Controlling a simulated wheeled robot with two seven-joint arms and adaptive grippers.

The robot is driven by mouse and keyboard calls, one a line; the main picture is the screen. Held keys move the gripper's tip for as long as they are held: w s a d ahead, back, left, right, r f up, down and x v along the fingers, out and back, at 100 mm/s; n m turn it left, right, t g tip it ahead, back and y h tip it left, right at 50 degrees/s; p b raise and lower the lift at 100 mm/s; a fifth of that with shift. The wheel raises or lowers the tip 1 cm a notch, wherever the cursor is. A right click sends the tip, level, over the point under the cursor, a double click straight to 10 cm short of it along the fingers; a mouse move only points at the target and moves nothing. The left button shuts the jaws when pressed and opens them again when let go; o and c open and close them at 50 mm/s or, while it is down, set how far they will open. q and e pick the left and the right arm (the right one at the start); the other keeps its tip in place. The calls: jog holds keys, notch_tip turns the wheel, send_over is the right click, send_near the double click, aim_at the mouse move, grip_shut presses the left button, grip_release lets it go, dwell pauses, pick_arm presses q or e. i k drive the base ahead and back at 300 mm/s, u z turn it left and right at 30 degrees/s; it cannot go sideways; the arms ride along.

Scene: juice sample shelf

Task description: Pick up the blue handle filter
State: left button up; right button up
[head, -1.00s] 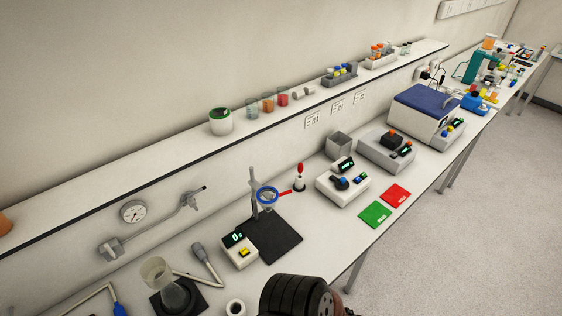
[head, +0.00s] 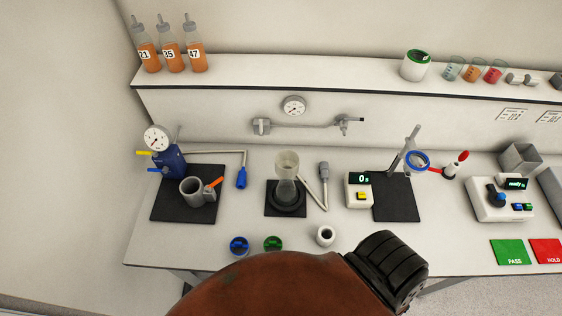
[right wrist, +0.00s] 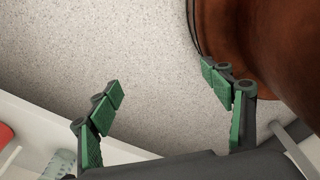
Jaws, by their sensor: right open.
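A small round blue piece (head: 239,245) lies near the front edge of the bench in the head view; it looks like the blue handle filter, though its handle is too small to make out clearly. A similar green piece (head: 272,243) lies just to its right. My right gripper (right wrist: 162,84) is open and empty in the right wrist view, with its green-padded fingers spread above speckled floor. The blue piece does not show there. My left gripper is not in view. My own brown arm link covers the bottom middle of the head view.
A white ring-shaped cup (head: 325,236) stands right of the green piece. Behind are a grey cup with an orange handle (head: 193,191), a glass funnel flask (head: 287,178) and a blue-tipped hose (head: 242,177). A small scale (head: 359,190) stands farther right. Bottles (head: 172,55) stand on the shelf.

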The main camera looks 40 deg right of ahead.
aim_at(239, 247)
jog(key=k, duration=1)
jog(key=z, duration=0.1)
jog(key=i, duration=0.5)
jog(key=z, duration=0.25)
